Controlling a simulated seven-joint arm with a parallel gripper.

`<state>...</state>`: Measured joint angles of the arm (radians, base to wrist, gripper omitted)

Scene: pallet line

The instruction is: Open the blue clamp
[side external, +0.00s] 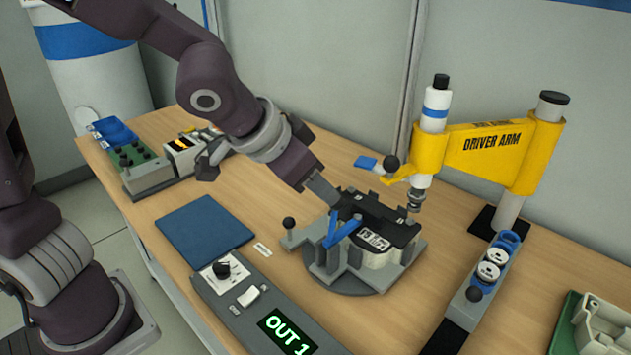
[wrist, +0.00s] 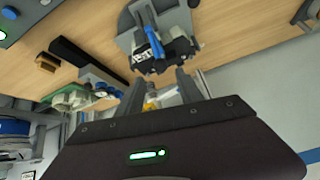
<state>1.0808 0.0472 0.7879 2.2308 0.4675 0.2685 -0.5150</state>
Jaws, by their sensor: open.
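The blue clamp (side external: 343,232) stands on the left side of a round grey fixture (side external: 345,285), its blue bars angled up beside a black-topped part (side external: 385,215) with a printed label. In the wrist view the blue clamp (wrist: 154,42) shows at the top centre, beyond my fingertips. My gripper (side external: 328,192) is just behind and above the fixture, apart from the clamp as far as I can tell. Its two fingers (wrist: 160,90) are spread with nothing held between them in the wrist view. The clamp's far side is partly hidden.
A yellow driver arm (side external: 495,142) stands right of the fixture, its tool hanging close to the part. A control box (side external: 262,310) lies in front. A dark blue mat (side external: 205,232) lies left. A rack with round white-topped items (side external: 488,270) is at right.

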